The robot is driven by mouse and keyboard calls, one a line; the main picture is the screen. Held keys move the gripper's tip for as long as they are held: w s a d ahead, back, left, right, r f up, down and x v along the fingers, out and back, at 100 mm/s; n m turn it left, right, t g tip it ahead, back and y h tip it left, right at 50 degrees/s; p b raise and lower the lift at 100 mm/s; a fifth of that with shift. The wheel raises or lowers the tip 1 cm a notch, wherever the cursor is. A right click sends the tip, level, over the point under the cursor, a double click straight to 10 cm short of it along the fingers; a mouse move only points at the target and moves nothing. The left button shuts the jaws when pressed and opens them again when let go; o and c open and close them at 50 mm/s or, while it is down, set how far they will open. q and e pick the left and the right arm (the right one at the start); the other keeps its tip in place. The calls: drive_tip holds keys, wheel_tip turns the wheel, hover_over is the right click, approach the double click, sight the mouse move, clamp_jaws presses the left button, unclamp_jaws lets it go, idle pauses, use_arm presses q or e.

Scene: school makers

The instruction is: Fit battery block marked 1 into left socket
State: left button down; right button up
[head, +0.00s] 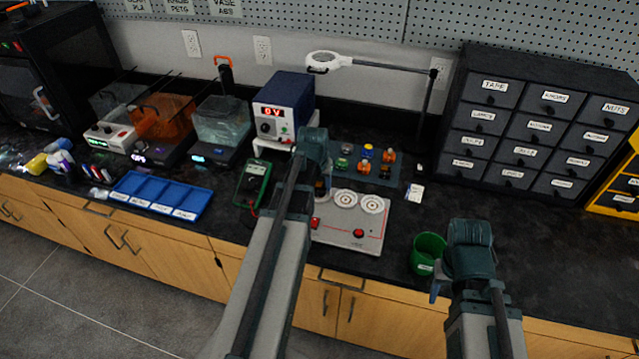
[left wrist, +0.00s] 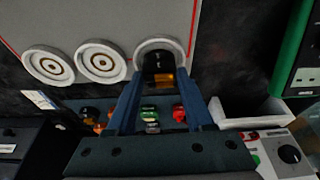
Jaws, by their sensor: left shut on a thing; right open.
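My left gripper (head: 320,182) is over the left end of the light grey socket board (head: 345,236). In the left wrist view its two blue fingers (left wrist: 162,84) are shut on a dark battery block (left wrist: 157,62) with an orange-gold band. The block is at the left socket (left wrist: 148,44), a white ring, and appears within its rim; how deep it sits, and its number, I cannot tell. The middle socket (head: 345,198) and right socket (head: 372,204) look empty. My arm hides most of the left socket in the head view. My right gripper (head: 470,250) is open and empty.
Several coloured blocks stand on a dark mat (head: 385,178) behind the board. A power supply (head: 284,108) and green multimeter (head: 252,184) are to the left. A green cup (head: 428,254) stands beside my right gripper. Dark drawers (head: 530,125) stand at the back right.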

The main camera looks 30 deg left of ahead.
use_arm(q)
drive_tip(key=shift+f+b, duration=0.4)
drive_tip(key=shift+f, duration=0.05)
drive_tip(key=c, duration=0.6)
unclamp_jaws()
drive_tip(key=shift+o, duration=0.2)
drive_tip(key=shift+r, duration=0.1)
drive_tip(key=a+p+v, duration=0.1)
drive_tip(key=p+v, duration=0.9)
drive_tip(key=shift+s+d+r, duration=0.2)
drive_tip(key=shift+d+r, duration=0.15)
drive_tip(key=shift+d, duration=0.15)
drive_tip(key=s+d+m+g, duration=0.1)
drive_tip(key=s+d, duration=0.3)
drive_tip(key=d, duration=0.6)
drive_tip(key=s+d+m+g, duration=0.1)
drive_tip(key=s+d+m, duration=0.2)
drive_tip(key=d, duration=0.6)
drive_tip(key=s+d+m+g, duration=0.1)
drive_tip(key=s+d+m, duration=0.2)
drive_tip(key=s+d, duration=0.3)
drive_tip(key=d+f, duration=0.1)
drive_tip(key=d, duration=0.3)
drive_tip(key=shift+s+d+g, duration=0.15)
drive_tip(key=shift+d+g, duration=0.15)
